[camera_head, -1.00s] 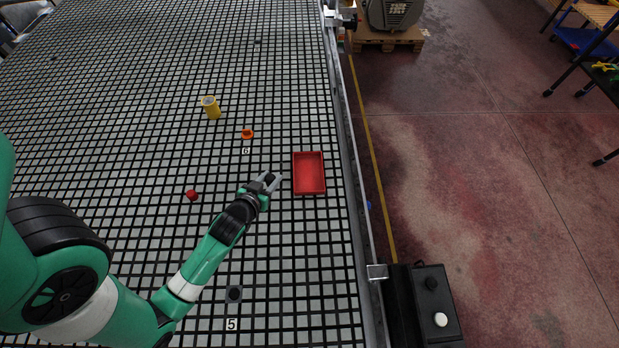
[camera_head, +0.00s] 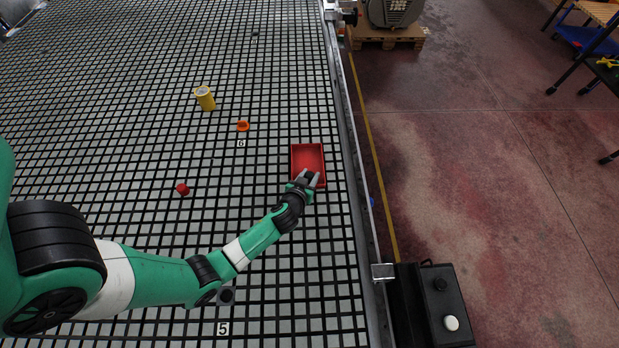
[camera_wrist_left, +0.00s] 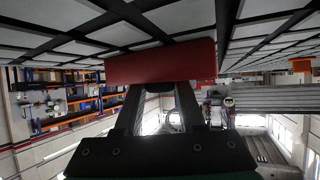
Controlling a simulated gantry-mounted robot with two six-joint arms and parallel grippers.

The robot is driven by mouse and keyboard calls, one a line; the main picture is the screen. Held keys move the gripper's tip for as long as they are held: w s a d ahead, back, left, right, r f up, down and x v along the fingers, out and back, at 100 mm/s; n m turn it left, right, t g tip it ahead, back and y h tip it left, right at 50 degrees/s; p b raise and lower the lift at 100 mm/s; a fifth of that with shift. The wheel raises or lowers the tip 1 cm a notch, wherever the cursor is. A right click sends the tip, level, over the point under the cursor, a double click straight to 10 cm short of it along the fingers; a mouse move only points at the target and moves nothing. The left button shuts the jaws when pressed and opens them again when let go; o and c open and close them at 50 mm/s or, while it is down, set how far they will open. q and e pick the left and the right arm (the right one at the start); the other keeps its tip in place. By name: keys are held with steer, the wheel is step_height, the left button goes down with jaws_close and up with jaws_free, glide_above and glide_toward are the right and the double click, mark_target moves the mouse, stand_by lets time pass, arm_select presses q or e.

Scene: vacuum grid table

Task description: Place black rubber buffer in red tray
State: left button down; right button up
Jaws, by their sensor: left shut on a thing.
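The red tray (camera_head: 308,152) lies on the grid table near its right edge. My left gripper (camera_head: 309,178) is over the near end of the tray, with its fingers shut on a small dark thing, apparently the black rubber buffer (camera_wrist_left: 158,87). The buffer is mostly hidden by the fingers. In the left wrist view the gripper (camera_wrist_left: 158,95) points at the tray's red side wall (camera_wrist_left: 160,62), which spans the middle. The height above the tray floor is hard to tell. My right gripper is not in view.
A yellow cylinder (camera_head: 205,98), an orange ring-like part (camera_head: 243,125) and a red piece (camera_head: 182,189) stand on the grid left of the tray. A dark round piece (camera_head: 226,295) lies near the label 5 (camera_head: 223,328). The table's right rail runs close beside the tray.

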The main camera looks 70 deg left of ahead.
arm_select(q)
steer(key=shift+f, duration=0.1)
steer(key=shift+f, duration=0.15)
steer(key=c, duration=0.8)
jaws_free()
